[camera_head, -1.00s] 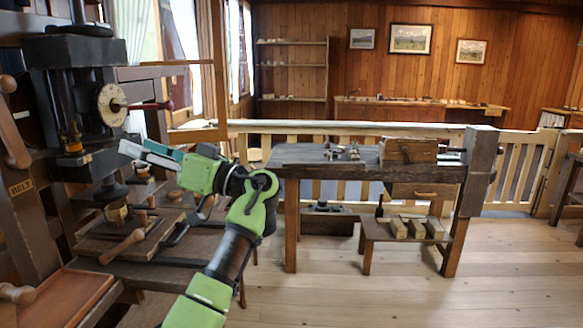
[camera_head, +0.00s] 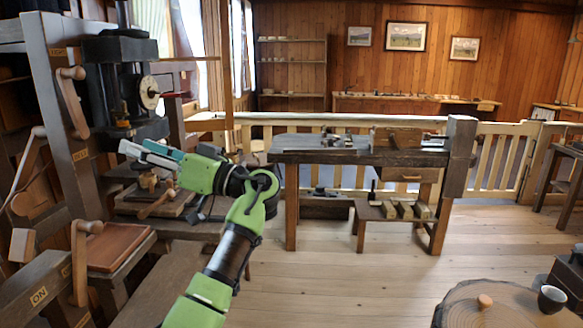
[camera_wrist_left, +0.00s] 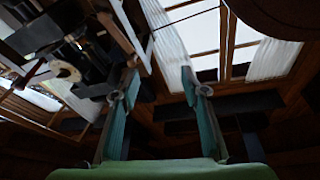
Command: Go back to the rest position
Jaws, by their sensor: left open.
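My left gripper (camera_head: 150,153) is at the end of the green and black arm that comes in from the bottom of the head view. It is in front of the dark machine at the left and holds nothing. In the left wrist view its two teal fingers (camera_wrist_left: 160,85) stand apart with nothing between them. Behind them are windows and part of the dark machine. My right gripper does not show.
The dark machine (camera_head: 120,85) with a dial stands at the left, beside wooden levers and a reddish tray (camera_head: 118,247). A workbench (camera_head: 345,150) is at the centre back. A round wooden top (camera_head: 460,310) with a dark cup (camera_head: 551,299) is at the lower right. The plank floor between is clear.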

